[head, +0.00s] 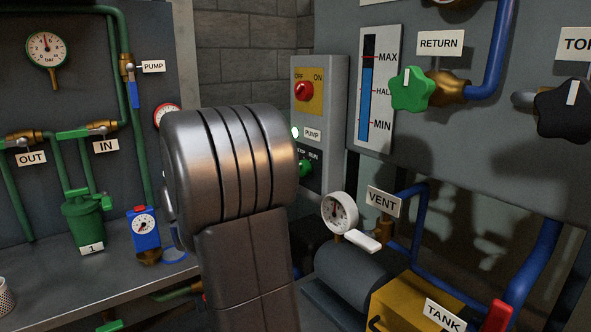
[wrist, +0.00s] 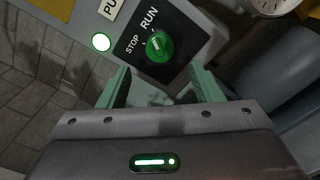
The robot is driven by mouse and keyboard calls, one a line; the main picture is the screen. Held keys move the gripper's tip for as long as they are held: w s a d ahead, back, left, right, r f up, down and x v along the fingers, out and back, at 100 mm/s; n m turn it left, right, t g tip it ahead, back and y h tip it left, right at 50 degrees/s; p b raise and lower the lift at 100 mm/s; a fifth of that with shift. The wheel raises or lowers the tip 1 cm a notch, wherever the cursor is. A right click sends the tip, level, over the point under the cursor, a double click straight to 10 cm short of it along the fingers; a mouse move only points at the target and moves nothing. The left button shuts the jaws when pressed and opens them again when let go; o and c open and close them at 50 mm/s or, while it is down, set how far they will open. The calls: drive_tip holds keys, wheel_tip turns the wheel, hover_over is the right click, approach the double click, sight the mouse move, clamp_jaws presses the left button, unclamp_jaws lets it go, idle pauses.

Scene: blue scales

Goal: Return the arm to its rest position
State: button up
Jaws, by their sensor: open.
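My arm (head: 235,170) stands in the middle of the head view as a large grey ribbed link; it hides my gripper there. In the wrist view my gripper (wrist: 160,82) is open, its two green fingers apart with nothing between them. The green STOP/RUN knob (wrist: 160,46) lies just beyond the fingertips, between them in the picture, and looks clear of both. The same knob (head: 305,168) shows partly past my arm in the head view. Its exact setting is too small to tell.
A lit lamp (wrist: 101,42) is beside the knob. The pump box (head: 319,95) has a red OFF/ON switch (head: 304,91). Near my arm at right are a white gauge (head: 339,212) and grey cylinder (head: 352,275); at left, a bench (head: 110,270) carries a blue gauge unit (head: 144,228).

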drive_tip(key=v, duration=0.6)
drive_tip(key=x, duration=1.4)
drive_tip(key=shift+b, duration=0.3)
drive_tip(key=shift+r+n+p, duration=0.25)
drive_tip(key=shift+n+p, duration=0.05)
drive_tip(key=shift+p, duration=0.5)
drive_tip(key=a+n+p, duration=0.1)
drive_tip(key=n+p, duration=0.3)
drive_tip(key=p, duration=0.1)
drive_tip(key=s+a+n+p, duration=0.1)
drive_tip(key=n+p, duration=0.2)
drive_tip(key=p, duration=0.2)
drive_tip(key=s+a+n+p, duration=0.1)
drive_tip(key=n+p, duration=0.3)
drive_tip(key=p, duration=0.2)
drive_tip(key=shift+s+a+f+n, duration=0.15)
drive_tip(key=shift+a+f+n, duration=0.05)
drive_tip(key=shift+a+n, duration=0.1)
drive_tip(key=shift+s+d, duration=0.1)
